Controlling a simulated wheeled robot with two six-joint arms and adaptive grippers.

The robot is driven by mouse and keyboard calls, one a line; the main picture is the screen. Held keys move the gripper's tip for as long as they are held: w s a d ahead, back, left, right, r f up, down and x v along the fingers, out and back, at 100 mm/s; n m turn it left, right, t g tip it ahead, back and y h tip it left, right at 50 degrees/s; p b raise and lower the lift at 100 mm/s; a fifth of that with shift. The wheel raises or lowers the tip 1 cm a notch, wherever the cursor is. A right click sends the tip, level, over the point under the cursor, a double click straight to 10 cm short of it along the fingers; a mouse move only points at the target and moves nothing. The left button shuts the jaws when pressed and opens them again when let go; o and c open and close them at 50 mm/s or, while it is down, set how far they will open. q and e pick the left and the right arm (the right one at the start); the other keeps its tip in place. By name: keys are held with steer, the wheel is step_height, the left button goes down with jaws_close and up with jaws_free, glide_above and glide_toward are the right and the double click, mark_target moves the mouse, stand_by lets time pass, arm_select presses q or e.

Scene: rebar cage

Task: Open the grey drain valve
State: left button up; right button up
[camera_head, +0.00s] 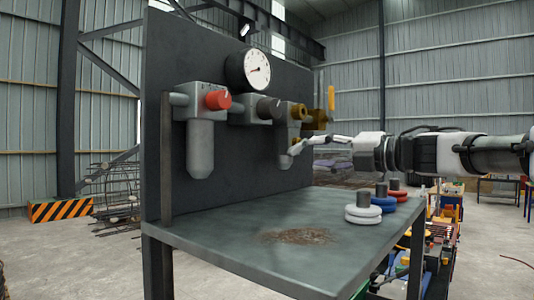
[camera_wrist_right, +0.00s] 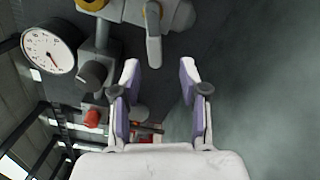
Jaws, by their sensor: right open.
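The grey drain valve's lever (camera_wrist_right: 153,42) shows in the right wrist view, on the grey bowl (camera_wrist_right: 178,16) with a brass piece at its root. In the head view this bowl (camera_head: 284,155) hangs below the brass knob (camera_head: 299,111); my right fingers partly cover that area, so the lever is hard to make out. My right gripper (camera_head: 308,143) reaches in from the right, close to the bowl. In the wrist view its two fingers (camera_wrist_right: 159,72) are spread and empty, with the lever's free end just ahead of the gap. My left gripper is not in view.
The dark panel carries a gauge (camera_head: 248,70), a red knob (camera_head: 218,100), a grey knob (camera_head: 269,107) and a yellow-handled valve (camera_head: 331,97).

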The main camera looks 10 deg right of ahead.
mark_target(297, 151)
steer(key=shift+w+a+r, duration=0.1)
steer(key=shift+w+a, duration=0.3)
steer(key=p, duration=0.1)
steer(key=r+p, duration=0.1)
steer(key=shift+w+a+r+p, duration=0.1)
steer(key=shift+w+a+p, duration=0.15)
steer(key=shift+p, duration=0.05)
steer(key=x, duration=0.2)
steer(key=f+x, duration=0.1)
steer(key=x, duration=0.1)
steer(key=shift+w+a+p, duration=0.15)
steer(key=shift+w+p, duration=0.15)
steer(key=shift+w+a, duration=0.15)
steer(key=shift+w, duration=0.05)
steer(key=shift+s, duration=0.2)
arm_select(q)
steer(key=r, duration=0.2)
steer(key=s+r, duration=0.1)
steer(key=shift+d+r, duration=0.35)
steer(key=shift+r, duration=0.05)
arm_select(e)
steer(key=shift+s+d+r, duration=0.2)
steer(key=shift+s+d, duration=0.3)
jaws_close()
